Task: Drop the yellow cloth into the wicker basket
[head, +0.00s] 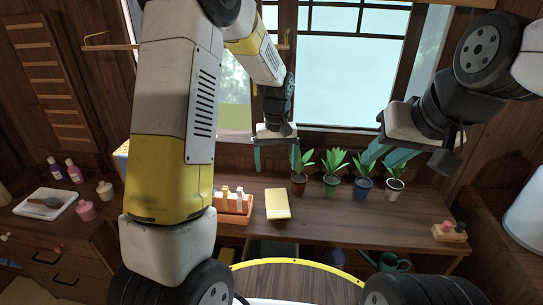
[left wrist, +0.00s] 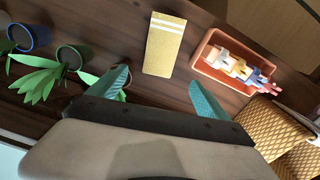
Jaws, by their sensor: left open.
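The yellow cloth (head: 278,204) lies flat and folded on the wooden bench, with pale stripes near one end. It also shows in the left wrist view (left wrist: 164,45). My left gripper (head: 276,160) is open and empty above the bench, behind the cloth in the head view; its teal fingers (left wrist: 158,88) are apart. The wicker basket (left wrist: 272,125) is at the right of the left wrist view. In the head view only a sliver of it (head: 121,158) shows beside my left arm. My right gripper (head: 381,158) looks open and empty, near the plants at right.
An orange tray (head: 234,217) with several small items stands between cloth and basket. Several potted plants (head: 331,184) line the back of the bench under the window. A small wooden block with colored knobs (head: 449,232) is at the right end. The front middle is clear.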

